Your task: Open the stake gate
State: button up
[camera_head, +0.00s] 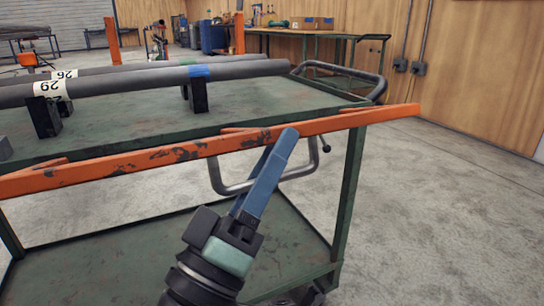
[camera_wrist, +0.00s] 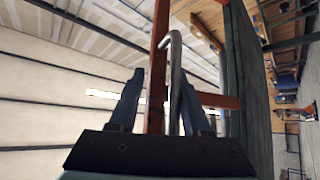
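The stake gate appears to be the long, chipped orange bar (camera_head: 170,153) running across the near side of a green cart. It reaches from the left edge to a free end past the cart's right corner. My gripper (camera_head: 279,140) has blue fingers pointing up, overlapping the bar right of its middle. In the wrist view the orange bar (camera_wrist: 158,60) shows between my two spread fingers (camera_wrist: 160,78), beside a grey bent rod (camera_wrist: 176,75). I see no contact with either finger. In the head view, a bent grey tube (camera_head: 235,188) hangs behind my fingers.
Long grey pipes (camera_head: 130,82) lie on black supports on the cart top (camera_head: 240,103). A green post (camera_head: 349,190) stands at the cart's right corner, with a lower shelf (camera_head: 100,275) below. Concrete floor (camera_head: 440,200) to the right is clear. A workbench (camera_head: 320,33) stands against the far wall.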

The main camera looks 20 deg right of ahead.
jog(key=p+v, duration=0.1)
jog(key=v, duration=1.2)
jog(key=shift+p, duration=0.3)
jog(key=shift+r, duration=0.1)
